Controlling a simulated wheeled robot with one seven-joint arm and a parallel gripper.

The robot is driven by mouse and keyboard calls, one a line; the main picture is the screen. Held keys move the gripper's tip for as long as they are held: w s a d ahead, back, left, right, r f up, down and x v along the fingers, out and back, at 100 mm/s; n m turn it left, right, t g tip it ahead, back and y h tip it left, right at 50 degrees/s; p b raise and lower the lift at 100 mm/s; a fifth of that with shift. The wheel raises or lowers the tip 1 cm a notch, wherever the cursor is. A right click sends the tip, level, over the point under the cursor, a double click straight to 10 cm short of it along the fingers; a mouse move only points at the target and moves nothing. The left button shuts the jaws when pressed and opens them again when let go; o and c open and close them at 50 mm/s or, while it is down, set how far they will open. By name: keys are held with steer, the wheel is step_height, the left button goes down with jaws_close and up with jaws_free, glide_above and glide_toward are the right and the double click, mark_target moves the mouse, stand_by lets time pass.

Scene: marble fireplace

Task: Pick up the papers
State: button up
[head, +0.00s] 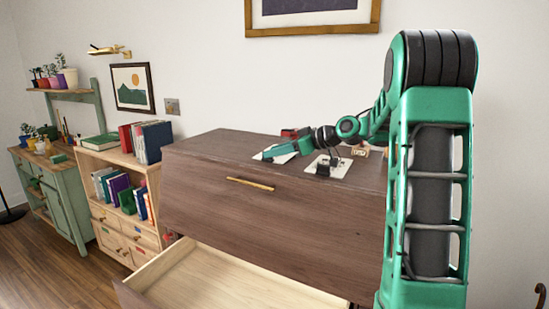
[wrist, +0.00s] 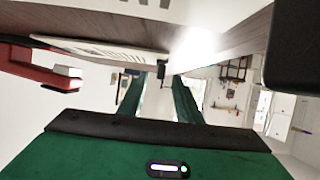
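White papers (head: 259,156) lie on top of a dark wooden dresser, left of centre, partly hidden by my gripper. My gripper (head: 276,150) reaches low over the dresser top and points left, close to these papers. In the wrist view its two green fingers (wrist: 158,95) stand apart with nothing seen held between them. A pale flat sheet or stack (wrist: 100,52) with dark marks lies just beyond the fingertips. I cannot tell whether they touch. Another white sheet (head: 342,171) lies to the right, with a dark shape over it that I cannot make out.
The dresser (head: 215,165) has its lower drawer (head: 215,275) pulled open. A red object (head: 290,133) stands behind my gripper and shows in the wrist view (wrist: 35,72). A small tan object (head: 360,151) sits at the right. A bookshelf (head: 90,160) stands left.

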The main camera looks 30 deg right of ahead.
steer(key=shift+x, duration=0.8)
jaws_close()
steer(key=shift+r, duration=0.1)
